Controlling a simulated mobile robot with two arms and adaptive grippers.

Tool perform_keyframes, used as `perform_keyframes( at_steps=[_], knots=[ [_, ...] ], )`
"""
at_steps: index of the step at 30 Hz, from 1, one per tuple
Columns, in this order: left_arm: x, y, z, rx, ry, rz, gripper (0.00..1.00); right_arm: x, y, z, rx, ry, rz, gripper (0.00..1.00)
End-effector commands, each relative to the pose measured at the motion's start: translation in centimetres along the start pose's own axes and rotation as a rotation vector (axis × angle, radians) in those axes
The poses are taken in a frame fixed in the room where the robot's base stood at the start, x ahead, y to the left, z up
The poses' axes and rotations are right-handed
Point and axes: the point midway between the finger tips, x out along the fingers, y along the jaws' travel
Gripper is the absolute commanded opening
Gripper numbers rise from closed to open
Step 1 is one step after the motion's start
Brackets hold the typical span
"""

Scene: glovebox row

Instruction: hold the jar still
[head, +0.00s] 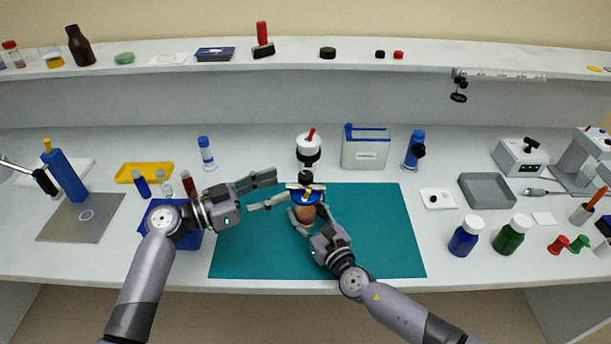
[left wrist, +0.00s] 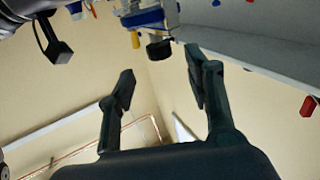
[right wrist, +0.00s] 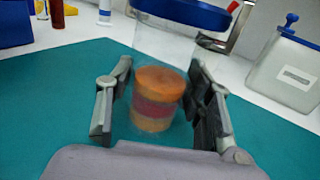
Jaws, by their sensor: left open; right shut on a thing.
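The jar (head: 305,212) is clear with a blue lid (head: 298,198) and stands upright over the teal mat (head: 370,235). In the right wrist view the jar (right wrist: 155,98) shows orange and dark red layers. My right gripper (right wrist: 160,105) is shut around the jar's body, one finger on each side. My left gripper (head: 281,187) is open and empty, its fingers pointing toward the lid from the left. A small yellow part and a metal piece show at the lid's top; I cannot tell how they join it.
A white and black device with a red top (head: 309,147) stands just behind the jar. A clear bin (head: 366,150) is behind right. A blue tray (head: 188,240) lies under my left arm. The mat's right side is clear.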

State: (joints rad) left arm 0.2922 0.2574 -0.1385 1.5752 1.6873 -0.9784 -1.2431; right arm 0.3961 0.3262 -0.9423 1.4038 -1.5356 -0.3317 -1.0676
Motion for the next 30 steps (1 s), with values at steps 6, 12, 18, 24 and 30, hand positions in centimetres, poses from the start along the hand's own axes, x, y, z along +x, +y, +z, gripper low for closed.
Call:
perform_keyframes(
  at_steps=[6,12,18,24,30],
  knots=[
    [4.6,0.0,-0.1,-0.001,0.002,0.001,0.47,0.1,0.0,0.2,0.0,-0.003,-0.001,0.06],
    [7.3,0.0,0.0,-0.001,0.001,0.001,0.47,0.1,0.0,0.2,0.0,-0.003,-0.001,0.06],
    [8.2,0.0,0.0,0.0,-0.001,0.0,0.47,0.1,0.0,0.1,0.0,-0.003,0.0,0.06],
    [8.2,0.0,0.0,0.0,-0.001,0.0,0.47,0.1,0.0,0.1,0.0,-0.003,0.0,0.06],
    [8.2,0.0,0.0,-0.001,-0.001,0.0,0.36,0.1,0.0,0.1,0.0,-0.003,0.0,0.06]
  ],
)
